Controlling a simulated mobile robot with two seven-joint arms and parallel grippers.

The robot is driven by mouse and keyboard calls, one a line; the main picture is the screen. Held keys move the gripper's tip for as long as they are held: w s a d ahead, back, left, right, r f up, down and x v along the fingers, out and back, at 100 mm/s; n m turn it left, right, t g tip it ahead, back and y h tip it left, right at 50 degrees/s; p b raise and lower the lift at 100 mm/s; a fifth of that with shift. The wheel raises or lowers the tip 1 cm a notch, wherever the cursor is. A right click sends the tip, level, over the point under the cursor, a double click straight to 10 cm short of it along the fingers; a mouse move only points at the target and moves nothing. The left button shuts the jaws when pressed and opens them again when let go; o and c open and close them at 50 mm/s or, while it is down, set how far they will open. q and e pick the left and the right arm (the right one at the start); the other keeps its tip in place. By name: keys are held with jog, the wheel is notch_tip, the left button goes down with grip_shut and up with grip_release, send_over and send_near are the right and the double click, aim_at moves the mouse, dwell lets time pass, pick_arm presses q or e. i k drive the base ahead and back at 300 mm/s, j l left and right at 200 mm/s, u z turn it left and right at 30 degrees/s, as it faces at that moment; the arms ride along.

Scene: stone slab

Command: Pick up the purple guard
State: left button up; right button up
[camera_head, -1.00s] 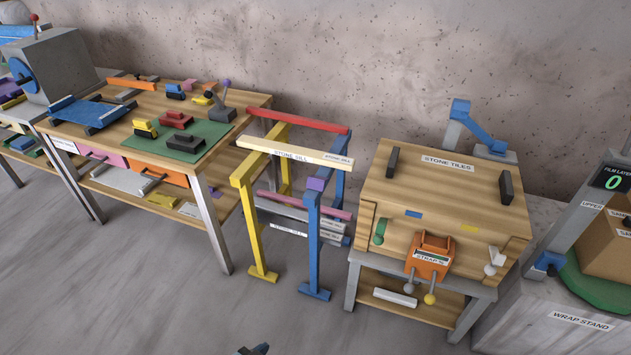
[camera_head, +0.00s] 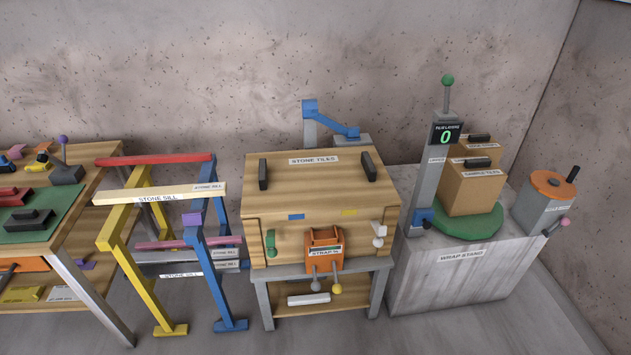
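Several purple things show, and I cannot tell for certain which is the guard. A small purple block (camera_head: 192,219) sits at the top of the blue upright of the sill rack (camera_head: 208,262). A flat purple piece (camera_head: 84,266) lies on the lower shelf of the workbench at the left, partly hidden by the bench. A purple ball (camera_head: 62,139) tops a lever on that bench. Neither of my grippers is in view.
A crate labelled stone tiles (camera_head: 320,185) stands on a table in the middle, with an orange strap tool (camera_head: 324,240) on its front. The wrap stand (camera_head: 445,275) is at the right. Grey floor is open in front.

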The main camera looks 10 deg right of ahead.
aim_at(193, 217)
jog(key=i+j+z, duration=0.1)
jog(key=i+j, duration=0.15)
jog(key=i+j+z, duration=0.1)
jog(key=j, duration=0.35)
jog(key=i+j+z, duration=0.1)
jog(key=i+j, duration=0.2)
jog(key=j, duration=0.1)
